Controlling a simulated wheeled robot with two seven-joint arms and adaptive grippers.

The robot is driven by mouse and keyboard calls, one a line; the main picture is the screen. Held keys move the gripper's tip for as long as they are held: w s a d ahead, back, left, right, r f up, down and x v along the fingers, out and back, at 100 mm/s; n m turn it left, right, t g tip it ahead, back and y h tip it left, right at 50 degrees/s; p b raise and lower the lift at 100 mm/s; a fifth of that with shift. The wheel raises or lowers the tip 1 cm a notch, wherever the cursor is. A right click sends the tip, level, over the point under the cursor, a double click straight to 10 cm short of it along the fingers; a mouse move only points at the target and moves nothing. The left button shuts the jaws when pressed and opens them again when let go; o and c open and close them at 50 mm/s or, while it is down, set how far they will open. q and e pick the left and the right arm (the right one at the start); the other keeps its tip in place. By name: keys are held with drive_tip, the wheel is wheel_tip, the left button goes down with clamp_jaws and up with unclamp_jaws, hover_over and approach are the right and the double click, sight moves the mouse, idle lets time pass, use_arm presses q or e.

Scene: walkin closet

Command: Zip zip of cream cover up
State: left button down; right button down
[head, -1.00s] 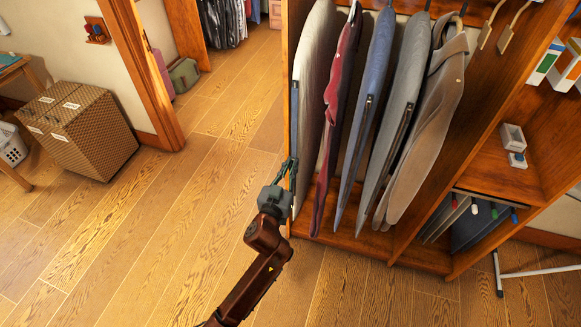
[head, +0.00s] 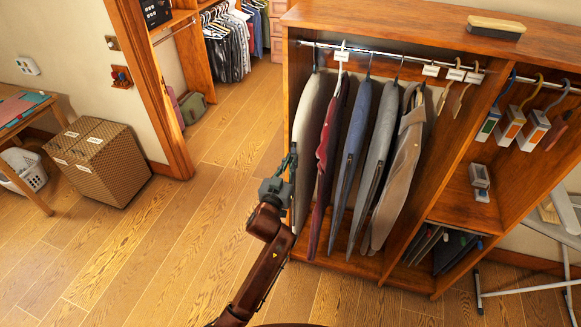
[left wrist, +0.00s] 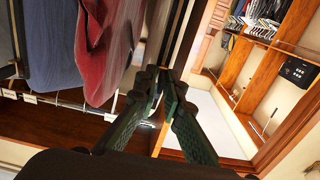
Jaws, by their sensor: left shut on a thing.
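The cream cover (head: 307,125) is the leftmost of several garment covers hanging in the wooden wardrobe, seen in the head view as a pale grey-cream shape. My left gripper (head: 291,163) is at its front left edge, low on the cover, beside the wardrobe's left side panel. In the left wrist view my left gripper (left wrist: 160,84) has its fingers closed together, with a dark narrow strip running up from them. The zip pull itself is hidden between the fingers. My right gripper is not in view.
A red garment (head: 328,150) hangs close right of the cream cover, then a blue cover (head: 357,135) and others on the metal rod (head: 385,54). The wardrobe side panel (head: 290,100) is close to my gripper. The floor (head: 170,240) to the left is clear.

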sight(294, 145)
use_arm(q)
drive_tip(key=shift+r+p, duration=1.35)
drive_tip(key=shift+r, duration=0.95)
drive_tip(key=c, duration=2.3)
unclamp_jaws()
drive_tip(key=shift+c, duration=0.2)
drive_tip(key=shift+o, duration=0.8)
drive_tip(key=shift+f, duration=0.1)
drive_tip(key=shift+s, duration=0.15)
drive_tip(key=v, duration=1.1)
drive_tip(key=shift+s, duration=0.3)
drive_tip(key=shift+a, duration=0.1)
